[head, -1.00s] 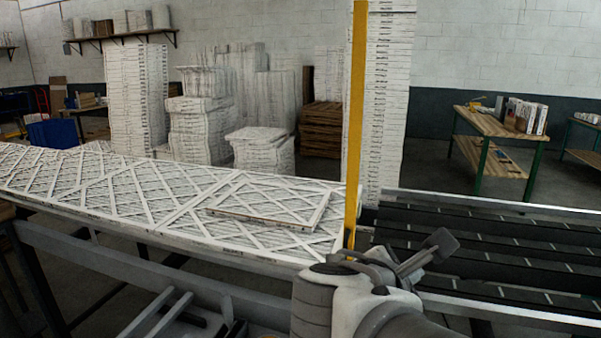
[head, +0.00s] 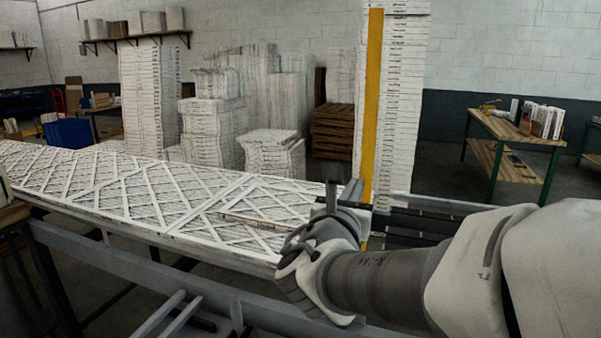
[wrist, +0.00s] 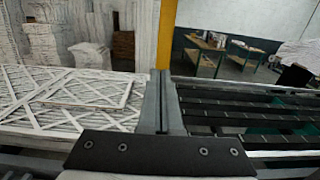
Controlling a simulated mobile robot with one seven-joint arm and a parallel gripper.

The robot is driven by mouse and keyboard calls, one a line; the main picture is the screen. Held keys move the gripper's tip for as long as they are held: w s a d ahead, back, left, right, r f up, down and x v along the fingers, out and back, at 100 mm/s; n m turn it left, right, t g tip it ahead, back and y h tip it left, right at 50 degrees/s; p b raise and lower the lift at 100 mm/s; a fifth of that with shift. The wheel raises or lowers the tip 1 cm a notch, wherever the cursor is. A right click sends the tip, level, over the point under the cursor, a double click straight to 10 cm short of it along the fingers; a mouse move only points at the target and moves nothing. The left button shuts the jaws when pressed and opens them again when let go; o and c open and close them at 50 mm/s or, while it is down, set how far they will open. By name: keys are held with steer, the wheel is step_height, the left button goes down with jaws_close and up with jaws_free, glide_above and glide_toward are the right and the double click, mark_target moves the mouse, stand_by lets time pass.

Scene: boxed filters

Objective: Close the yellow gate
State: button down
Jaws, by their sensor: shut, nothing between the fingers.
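The yellow gate (head: 374,105) stands upright as a tall narrow panel at the right end of the filter-covered conveyor. In the wrist view its yellow face (wrist: 165,35) rises straight behind my fingertips. My gripper (head: 345,193) is in front of the gate's lower part, its fingers just left of the panel in the head view. The fingers (wrist: 160,100) are pressed together and empty. My gripper and wrist hide most of the gate's lower end; I cannot tell whether the fingers touch it.
White lattice filters (head: 130,195) cover the conveyor to the left, with a smaller framed one (wrist: 88,92) lying on top. Dark rollers (wrist: 235,110) run to the right. Stacks of filters (head: 210,120) and a wooden table (head: 515,135) stand behind.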

mark_target(364, 170)
steer(key=x, duration=0.5)
steer(key=shift+w+d+p, duration=0.15)
steer(key=shift+w+p, duration=0.15)
steer(key=shift+p, duration=0.05)
steer(key=shift+r, duration=0.1)
